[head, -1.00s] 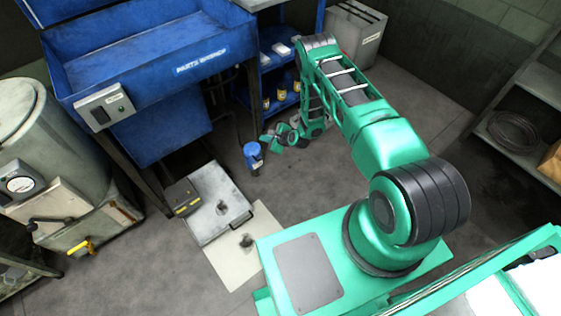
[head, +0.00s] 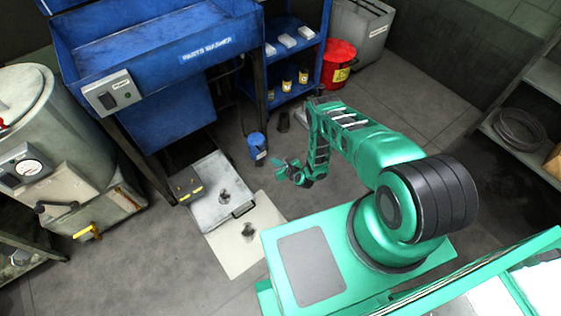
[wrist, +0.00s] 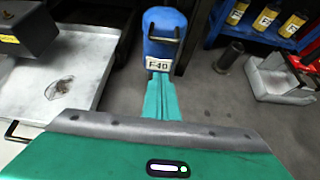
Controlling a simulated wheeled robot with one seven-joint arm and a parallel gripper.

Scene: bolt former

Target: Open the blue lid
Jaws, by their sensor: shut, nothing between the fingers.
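A small blue canister (head: 257,146) stands on the floor below the parts washer. In the wrist view the canister (wrist: 164,24) has a rounded blue top, a dark handle and a white "F-40" label. Whether its top is a separate lid cannot be told. My gripper (head: 279,163) is shut and empty, low in front of the canister. In the wrist view my shut fingers (wrist: 158,82) point at the canister and overlap its lower edge; contact cannot be told. The large blue parts washer (head: 170,50) has an open-topped basin; no separate lid is clear on it.
A grey metal tray (head: 210,214) with a dark box (head: 186,186) lies left of the canister, beside a pale mat (head: 230,262). A blue shelf (head: 290,65) with bottles and a red bin (head: 338,62) stand behind. A dark cylinder (head: 284,121) stands right of the canister.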

